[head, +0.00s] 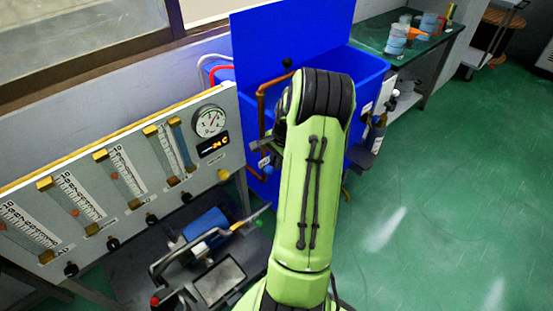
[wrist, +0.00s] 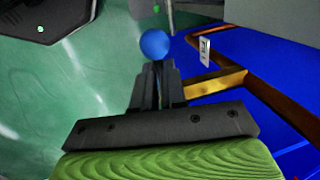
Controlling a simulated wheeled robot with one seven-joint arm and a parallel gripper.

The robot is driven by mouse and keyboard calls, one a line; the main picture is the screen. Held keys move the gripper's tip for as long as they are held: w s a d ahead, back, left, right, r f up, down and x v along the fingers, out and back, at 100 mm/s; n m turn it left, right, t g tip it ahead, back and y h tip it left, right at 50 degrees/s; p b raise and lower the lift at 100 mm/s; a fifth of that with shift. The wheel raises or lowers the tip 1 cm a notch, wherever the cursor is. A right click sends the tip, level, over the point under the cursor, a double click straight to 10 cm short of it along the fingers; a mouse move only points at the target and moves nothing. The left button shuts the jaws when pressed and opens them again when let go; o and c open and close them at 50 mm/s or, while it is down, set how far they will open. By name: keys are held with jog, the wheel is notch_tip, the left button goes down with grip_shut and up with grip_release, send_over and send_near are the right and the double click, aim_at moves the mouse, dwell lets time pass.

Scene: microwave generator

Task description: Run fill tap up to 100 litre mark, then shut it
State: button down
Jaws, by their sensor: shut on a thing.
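The blue tank (head: 315,78) stands in the middle of the head view, partly hidden by my green arm. A copper pipe (head: 261,115) runs down its near side and also shows in the wrist view (wrist: 275,95). A small blue ball knob (wrist: 155,43) sits at the tips of my gripper (wrist: 158,78). My gripper is shut on the tap handle that seems to carry this knob; the grip itself is partly hidden. A brass piece (wrist: 217,85) lies beside the fingers. A white label (wrist: 204,52) is nearby, unreadable. I cannot see litre marks or a water level.
A grey panel with flow gauges (head: 80,205) and a round dial (head: 209,121) stands at left. A green table (head: 415,50) with cups stands at the back right. The green floor at right is clear.

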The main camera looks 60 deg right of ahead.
jog(key=y+p, duration=0.1)
jog(key=p, duration=0.2)
jog(key=r+y+p, duration=0.1)
jog(key=p, duration=0.2)
jog(key=shift+d+r+y, duration=0.1)
jog(key=shift+d+y, duration=0.25)
jog(key=shift+y, duration=0.05)
jog(key=shift+t, duration=0.3)
jog(key=c, duration=1.2)
grip_release()
jog(key=shift+s, duration=0.1)
jog(key=p+v, duration=0.4)
jog(key=v, duration=1.1)
jog(key=shift+d+r, duration=0.1)
jog(key=shift+r, duration=0.2)
